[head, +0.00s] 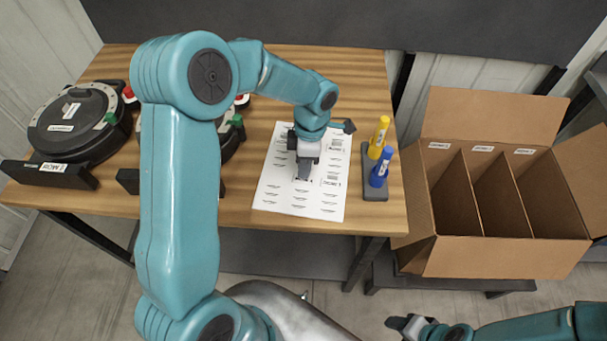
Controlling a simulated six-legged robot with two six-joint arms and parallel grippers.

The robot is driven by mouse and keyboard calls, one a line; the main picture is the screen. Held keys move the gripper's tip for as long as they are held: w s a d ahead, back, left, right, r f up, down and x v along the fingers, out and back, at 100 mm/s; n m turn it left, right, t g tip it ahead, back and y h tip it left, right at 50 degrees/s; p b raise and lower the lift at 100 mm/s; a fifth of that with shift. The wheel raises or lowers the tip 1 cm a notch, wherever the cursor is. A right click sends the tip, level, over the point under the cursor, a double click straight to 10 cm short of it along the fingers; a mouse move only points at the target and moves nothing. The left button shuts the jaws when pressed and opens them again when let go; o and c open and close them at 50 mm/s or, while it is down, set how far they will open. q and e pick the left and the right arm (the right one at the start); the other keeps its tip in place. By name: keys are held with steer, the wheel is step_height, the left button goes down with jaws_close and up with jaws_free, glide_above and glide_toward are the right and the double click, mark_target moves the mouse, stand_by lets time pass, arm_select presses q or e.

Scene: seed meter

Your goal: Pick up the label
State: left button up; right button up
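The white label sheet (272,196) lies flat on the wooden table and carries several small printed labels. My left gripper (303,177) points down over the middle of the sheet and covers part of it. Its fingertips are small and dark here, and I cannot tell whether they are apart, touching the sheet or holding a label. My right gripper (402,322) is at the bottom right, away from the table. Its finger opening does not show clearly.
A dark holder (372,190) with a yellow marker (379,137) and a blue marker (380,168) stands right of the sheet. Black round seed meters (75,123) are at the left, one partly behind my arm. An open cardboard box (500,257) with three compartments stands at the right.

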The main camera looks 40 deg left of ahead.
arm_select(q)
steer(key=shift+w+f, duration=0.15)
steer(key=shift+f, duration=0.45)
steer(key=shift+s+r, duration=0.1)
steer(key=shift+s, duration=0.15)
steer(key=shift+c, duration=0.3)
jaws_close()
steer(key=shift+w, duration=0.15)
